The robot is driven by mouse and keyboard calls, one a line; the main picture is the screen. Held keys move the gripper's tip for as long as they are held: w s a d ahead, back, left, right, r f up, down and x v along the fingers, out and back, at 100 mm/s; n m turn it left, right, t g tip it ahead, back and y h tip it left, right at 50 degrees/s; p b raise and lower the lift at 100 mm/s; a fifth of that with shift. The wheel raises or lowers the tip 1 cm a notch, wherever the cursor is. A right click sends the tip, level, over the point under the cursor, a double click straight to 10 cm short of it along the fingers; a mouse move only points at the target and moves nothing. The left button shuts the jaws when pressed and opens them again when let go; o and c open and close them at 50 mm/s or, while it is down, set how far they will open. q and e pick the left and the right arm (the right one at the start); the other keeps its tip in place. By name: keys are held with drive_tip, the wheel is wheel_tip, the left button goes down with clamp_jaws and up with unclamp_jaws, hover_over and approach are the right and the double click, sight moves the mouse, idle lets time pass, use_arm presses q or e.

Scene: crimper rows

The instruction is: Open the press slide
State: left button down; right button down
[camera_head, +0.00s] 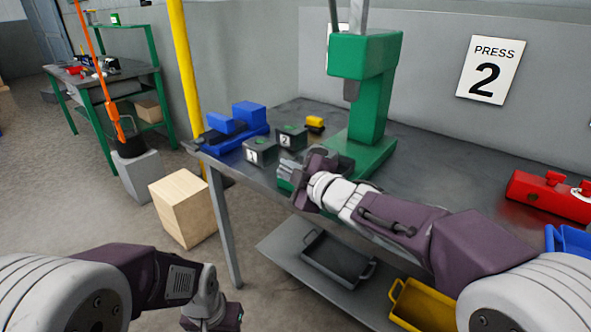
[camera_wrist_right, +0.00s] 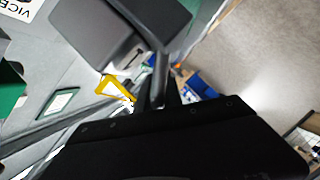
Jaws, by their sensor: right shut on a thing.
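The green press (camera_head: 368,95) stands on the grey bench below the PRESS 2 sign, with its green base toward the bench's front edge. The press slide is a dark grey block (camera_head: 340,163) low on that base, partly hidden by my right gripper. My right gripper (camera_head: 290,172) is at the front of the base, shut on the slide's handle. In the right wrist view the grey handle bar (camera_wrist_right: 160,78) runs down from a dark block between the fingers. My left gripper (camera_head: 213,318) hangs low at the bottom edge, away from the bench; its fingers are not clear.
Two dark boxes labelled 1 (camera_head: 260,152) and 2 (camera_head: 290,138) stand left of the press, beside a blue vice (camera_head: 235,125) and a small yellow item (camera_head: 315,124). A black tray (camera_head: 337,257) and yellow tray (camera_head: 425,305) lie on the lower shelf.

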use_arm(q)
drive_tip(key=shift+s+a+f, duration=0.25)
drive_tip(key=shift+s+f, duration=0.1)
drive_tip(key=shift+s, duration=0.05)
use_arm(e)
drive_tip(key=shift+s+a+f, duration=0.1)
drive_tip(key=shift+s+a, duration=0.5)
drive_tip(key=shift+s, duration=0.2)
drive_tip(key=c, duration=1.5)
unclamp_jaws()
